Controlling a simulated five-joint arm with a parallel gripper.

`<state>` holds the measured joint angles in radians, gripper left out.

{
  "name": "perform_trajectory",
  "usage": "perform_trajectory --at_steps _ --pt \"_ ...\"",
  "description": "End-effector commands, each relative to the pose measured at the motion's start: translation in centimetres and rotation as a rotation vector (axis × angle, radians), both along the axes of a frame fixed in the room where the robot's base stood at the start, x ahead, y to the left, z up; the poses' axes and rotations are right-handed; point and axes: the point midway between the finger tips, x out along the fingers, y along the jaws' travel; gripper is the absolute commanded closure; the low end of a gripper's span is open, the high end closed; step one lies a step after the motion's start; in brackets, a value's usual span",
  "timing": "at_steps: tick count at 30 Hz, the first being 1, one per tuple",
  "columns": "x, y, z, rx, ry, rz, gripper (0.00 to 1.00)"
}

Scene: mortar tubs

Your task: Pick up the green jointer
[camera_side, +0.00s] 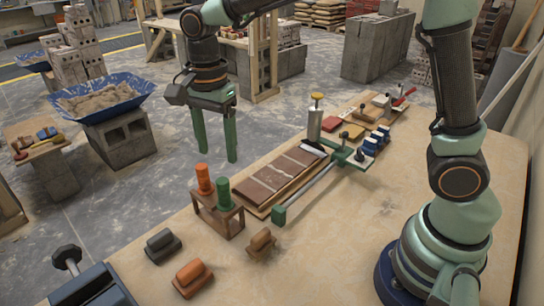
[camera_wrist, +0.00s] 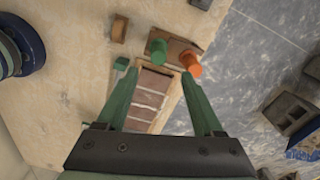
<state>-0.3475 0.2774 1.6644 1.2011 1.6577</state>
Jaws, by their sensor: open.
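A green handled tool (camera_side: 223,193), which looks like the green jointer, stands upright in a small brown wooden rack (camera_side: 232,223) on the table. An orange one (camera_side: 203,178) stands beside it in the same rack. In the wrist view the green jointer (camera_wrist: 158,50) is left of the orange one (camera_wrist: 190,65), both beyond the fingertips. My gripper (camera_side: 216,156) is open and empty, its fingers pointing down, and appears above the rack in the side view. It also shows in the wrist view (camera_wrist: 159,76). The lower part of the jointer is hidden by the rack.
A brick panel (camera_side: 280,180) and a green bar clamp (camera_side: 308,190) lie behind the rack. Dark (camera_side: 162,245), orange (camera_side: 192,277) and brown (camera_side: 261,243) hand tools lie in front. The table's front right is clear. A blue mortar tub (camera_side: 102,97) stands off the table.

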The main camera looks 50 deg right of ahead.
Motion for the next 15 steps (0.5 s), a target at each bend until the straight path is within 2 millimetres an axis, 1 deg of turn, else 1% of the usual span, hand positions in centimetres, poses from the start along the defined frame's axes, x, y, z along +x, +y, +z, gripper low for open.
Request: perform_trajectory --at_steps 1,6,11,15 --pt "-0.1 0.0 -1.0 -0.001 0.004 0.000 0.31" --pt "-0.1 -0.1 -3.3 -0.001 0.003 0.001 0.31" --pt "-0.1 0.0 -4.2 0.000 0.000 0.001 0.31" --pt "-0.3 -0.1 -5.8 -0.001 0.003 0.002 0.31"
